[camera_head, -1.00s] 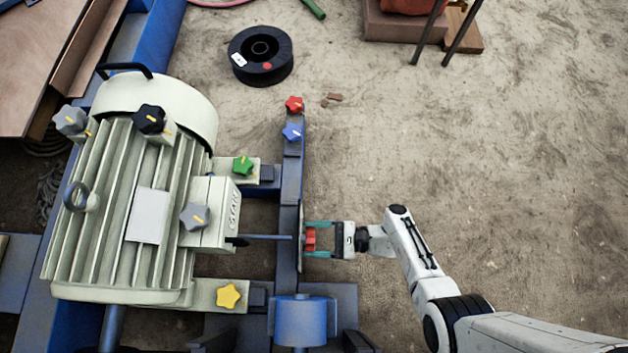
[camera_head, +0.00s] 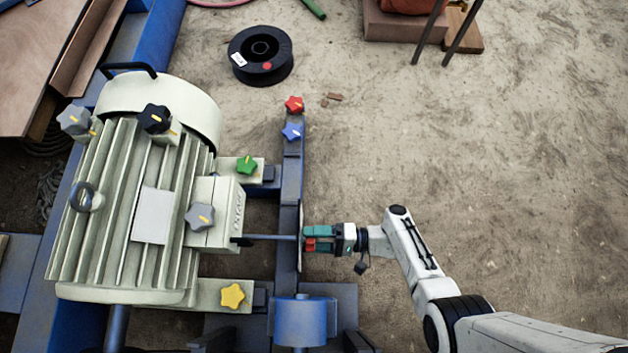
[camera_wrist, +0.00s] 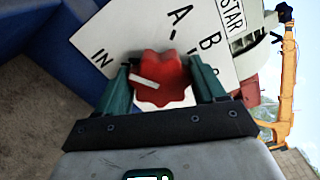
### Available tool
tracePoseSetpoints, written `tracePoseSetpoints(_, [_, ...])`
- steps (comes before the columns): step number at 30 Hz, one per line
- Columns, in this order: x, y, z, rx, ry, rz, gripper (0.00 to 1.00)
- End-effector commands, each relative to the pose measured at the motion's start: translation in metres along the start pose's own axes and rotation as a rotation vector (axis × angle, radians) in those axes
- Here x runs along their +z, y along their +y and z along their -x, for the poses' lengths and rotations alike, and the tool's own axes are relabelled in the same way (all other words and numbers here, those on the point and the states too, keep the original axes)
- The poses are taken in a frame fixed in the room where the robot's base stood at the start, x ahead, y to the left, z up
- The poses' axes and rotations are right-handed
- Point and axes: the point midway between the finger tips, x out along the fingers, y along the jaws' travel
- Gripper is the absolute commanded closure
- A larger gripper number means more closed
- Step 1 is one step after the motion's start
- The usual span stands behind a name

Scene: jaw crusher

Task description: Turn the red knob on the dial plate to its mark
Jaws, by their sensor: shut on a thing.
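The red knob (camera_wrist: 160,78) is star-shaped with a white pointer line, and sits on the white dial plate (camera_wrist: 120,32) in the wrist view. The plate carries the letters A and B with tick marks, plus the words IN and STAR. The white line slants across the knob and does not point straight at the A tick. My gripper (camera_wrist: 163,85) has one green finger on each side of the knob and is shut on it. In the head view the gripper (camera_head: 318,238) is at the blue frame's right side, and the plate shows nearly edge-on.
A pale motor (camera_head: 140,200) stands left of the blue frame beam (camera_head: 290,190). Other star knobs are a red one (camera_head: 294,104), a blue one (camera_head: 291,131), a green one (camera_head: 247,165) and a yellow one (camera_head: 232,295). Sandy ground (camera_head: 500,170) on the right is open.

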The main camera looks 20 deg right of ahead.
Motion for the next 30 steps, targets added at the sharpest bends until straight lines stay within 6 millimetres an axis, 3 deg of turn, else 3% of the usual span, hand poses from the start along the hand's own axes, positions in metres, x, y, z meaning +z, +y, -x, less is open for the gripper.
tracePoseSetpoints(13, [0.0000,0.0017,0.0004,0.001,0.001,0.263,0.61])
tracePoseSetpoints(30, [0.0002,0.0022,0.0005,0.002,0.001,0.319,0.61])
